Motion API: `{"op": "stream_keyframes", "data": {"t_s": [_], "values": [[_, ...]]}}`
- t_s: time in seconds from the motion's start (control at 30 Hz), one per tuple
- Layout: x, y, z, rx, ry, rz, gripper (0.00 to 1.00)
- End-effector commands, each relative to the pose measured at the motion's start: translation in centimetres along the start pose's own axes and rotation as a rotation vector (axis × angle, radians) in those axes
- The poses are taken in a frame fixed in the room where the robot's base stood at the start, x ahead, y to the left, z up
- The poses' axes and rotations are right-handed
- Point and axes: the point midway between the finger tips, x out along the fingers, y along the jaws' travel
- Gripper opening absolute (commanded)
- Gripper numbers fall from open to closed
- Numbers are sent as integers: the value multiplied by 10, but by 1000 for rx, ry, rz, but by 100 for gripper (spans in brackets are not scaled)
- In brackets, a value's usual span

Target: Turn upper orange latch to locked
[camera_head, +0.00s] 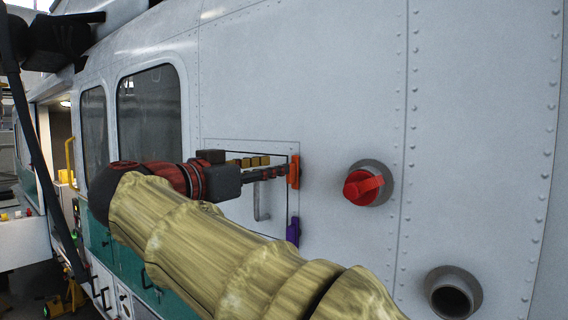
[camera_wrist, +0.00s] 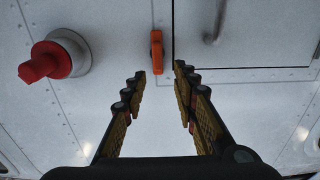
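The upper orange latch (camera_head: 294,171) is a small upright bar at the upper right edge of a panel door (camera_head: 280,212) on the grey helicopter side. In the wrist view the orange latch (camera_wrist: 157,52) stands lengthwise, beside the door's seam. My gripper (camera_head: 272,168) reaches toward it from the left in the head view. In the wrist view my gripper (camera_wrist: 159,73) is open, with the latch just beyond and between its fingertips. Nothing is held. Whether a fingertip touches the latch I cannot tell.
A purple latch (camera_head: 293,231) sits lower on the same door edge. A grey door handle (camera_head: 261,202) stands out from the door. A red knob (camera_head: 363,188) on a round grey base protrudes to the right, with a round port (camera_head: 453,294) below.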

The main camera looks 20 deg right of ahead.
Motion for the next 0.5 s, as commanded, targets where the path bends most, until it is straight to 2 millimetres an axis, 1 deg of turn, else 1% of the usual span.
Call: {"op": "stream_keyframes", "data": {"t_s": [0.03,0.1,0.23,0.4,0.5], "values": [[10,2,-4,1,0,4,29],[21,2,-4,1,0,4,29],[38,1,-3,0,-1,2,29],[50,1,-2,1,-1,0,29],[52,1,-1,1,-1,-1,29]]}}
